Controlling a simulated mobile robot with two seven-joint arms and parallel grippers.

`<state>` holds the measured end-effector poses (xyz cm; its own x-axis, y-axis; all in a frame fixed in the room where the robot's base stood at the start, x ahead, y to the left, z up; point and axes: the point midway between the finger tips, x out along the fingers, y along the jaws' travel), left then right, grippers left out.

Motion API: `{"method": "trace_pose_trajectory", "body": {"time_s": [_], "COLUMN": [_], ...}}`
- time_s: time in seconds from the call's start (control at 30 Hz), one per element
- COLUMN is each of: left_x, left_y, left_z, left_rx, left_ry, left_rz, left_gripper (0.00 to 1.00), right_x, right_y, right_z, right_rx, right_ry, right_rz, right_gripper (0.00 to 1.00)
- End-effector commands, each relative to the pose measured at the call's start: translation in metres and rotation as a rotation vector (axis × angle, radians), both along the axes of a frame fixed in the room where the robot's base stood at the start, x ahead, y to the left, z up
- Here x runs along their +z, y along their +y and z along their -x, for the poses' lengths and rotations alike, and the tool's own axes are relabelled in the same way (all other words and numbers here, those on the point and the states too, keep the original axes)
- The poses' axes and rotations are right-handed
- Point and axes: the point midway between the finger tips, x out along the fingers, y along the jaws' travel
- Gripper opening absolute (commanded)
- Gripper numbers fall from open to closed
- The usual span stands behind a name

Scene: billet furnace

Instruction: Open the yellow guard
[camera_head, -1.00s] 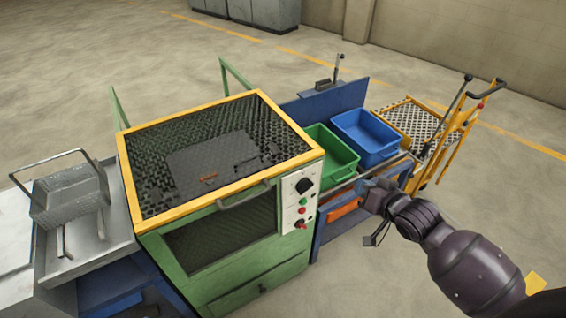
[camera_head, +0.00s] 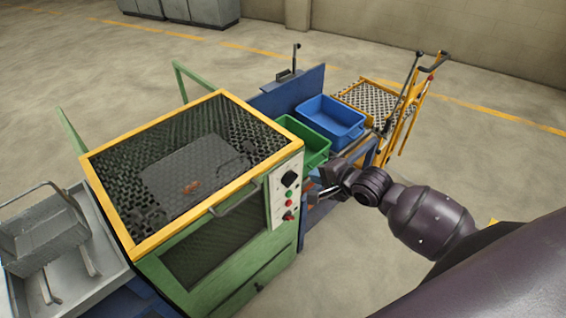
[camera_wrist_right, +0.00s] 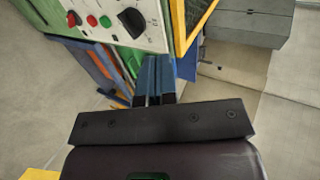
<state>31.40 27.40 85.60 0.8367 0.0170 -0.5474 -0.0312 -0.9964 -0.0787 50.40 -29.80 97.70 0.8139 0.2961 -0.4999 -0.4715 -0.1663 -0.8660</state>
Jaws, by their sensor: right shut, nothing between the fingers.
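The yellow guard (camera_head: 264,117) is a yellow-framed mesh cover on top of the green furnace cabinet (camera_head: 185,277). It lies closed, with a grey handle (camera_head: 238,197) along its front edge. A dark plate with a small reddish-brown piece shows through the mesh. My right gripper (camera_head: 322,190) is to the right of the cabinet, near the control panel and apart from the handle. In the right wrist view its blue fingers (camera_wrist_right: 154,75) are together and empty, close to the panel. My left gripper is not in view.
The control panel (camera_head: 283,190) has a black knob and red and green buttons. A green bin (camera_head: 317,148) and a blue bin (camera_head: 330,118) stand behind my right arm. A yellow trolley (camera_head: 405,110) is farther right. A metal basket (camera_head: 40,238) sits on the left tray.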

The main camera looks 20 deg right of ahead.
Motion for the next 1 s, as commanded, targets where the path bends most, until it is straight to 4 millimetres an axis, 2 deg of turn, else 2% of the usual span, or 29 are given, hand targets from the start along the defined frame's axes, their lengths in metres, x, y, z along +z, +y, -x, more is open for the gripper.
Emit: {"method": "trace_pose_trajectory", "body": {"time_s": [0.63,0.8,1.0], "left_x": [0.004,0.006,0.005], "left_y": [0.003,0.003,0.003], "left_z": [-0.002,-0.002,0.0], "left_rx": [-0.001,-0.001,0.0], "left_ry": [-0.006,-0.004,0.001], "left_rz": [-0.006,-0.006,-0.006], "left_gripper": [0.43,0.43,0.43], "right_x": [-0.049,-0.047,-0.048], "right_y": [0.03,0.037,0.042], "right_z": [-0.082,-0.101,-0.113], "right_rx": [0.002,0.002,0.002], "right_ry": [-0.002,-0.003,-0.001], "right_rz": [0.003,0.003,0.004], "right_gripper": [0.0,0.0,0.0]}}
